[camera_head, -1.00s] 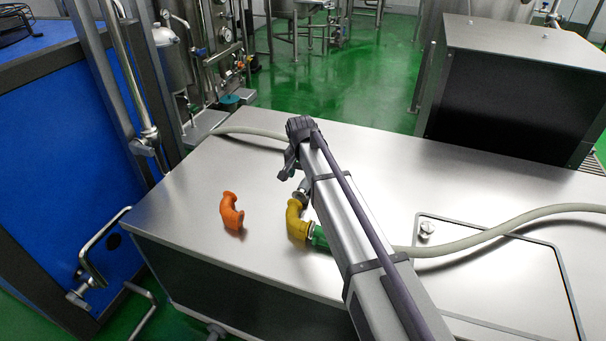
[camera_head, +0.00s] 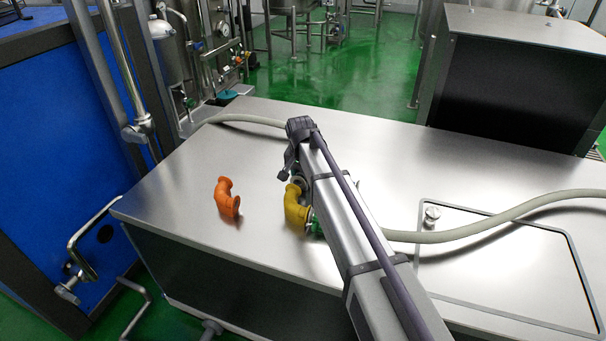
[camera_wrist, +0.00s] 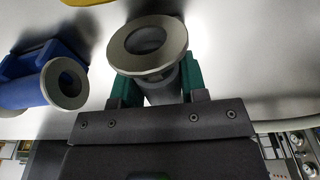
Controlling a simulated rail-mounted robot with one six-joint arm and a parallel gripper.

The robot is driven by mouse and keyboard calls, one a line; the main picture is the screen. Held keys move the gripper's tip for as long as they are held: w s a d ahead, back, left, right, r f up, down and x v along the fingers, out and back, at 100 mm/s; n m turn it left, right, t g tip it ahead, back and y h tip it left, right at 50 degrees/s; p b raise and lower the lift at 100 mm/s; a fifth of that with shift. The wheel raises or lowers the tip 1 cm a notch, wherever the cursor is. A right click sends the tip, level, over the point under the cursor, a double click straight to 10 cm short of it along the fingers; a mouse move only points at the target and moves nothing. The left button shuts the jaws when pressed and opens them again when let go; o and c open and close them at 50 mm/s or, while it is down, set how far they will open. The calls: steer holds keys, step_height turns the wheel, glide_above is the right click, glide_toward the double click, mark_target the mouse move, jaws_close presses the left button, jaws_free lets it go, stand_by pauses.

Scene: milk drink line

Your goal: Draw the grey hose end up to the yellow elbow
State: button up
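The yellow elbow (camera_head: 296,207) lies on the steel table, left of my arm in the head view. A bit of yellow (camera_wrist: 88,2) shows at the top edge there.
An orange elbow (camera_head: 227,198) lies on the table to the left. A blue flanged fitting (camera_wrist: 45,86) is left of my gripper in the wrist view. A pale hose (camera_head: 520,208) runs across the right of the table.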

mark_target(299, 175)
jaws_close()
steer(key=shift+s, duration=0.1)
steer(key=shift+s+a, duration=0.25)
steer(key=shift+s, duration=0.5)
steer(key=shift+s+a, duration=0.25)
steer(key=shift+s, duration=0.45)
steer(key=o, duration=0.6)
jaws_free()
steer(key=r+p, duration=0.7)
steer(key=s+r+p, duration=0.1)
steer(key=r+p, duration=0.3)
steer(key=shift+s+a, duration=0.1)
steer(key=shift+a, duration=0.05)
steer(key=shift+f, duration=0.1)
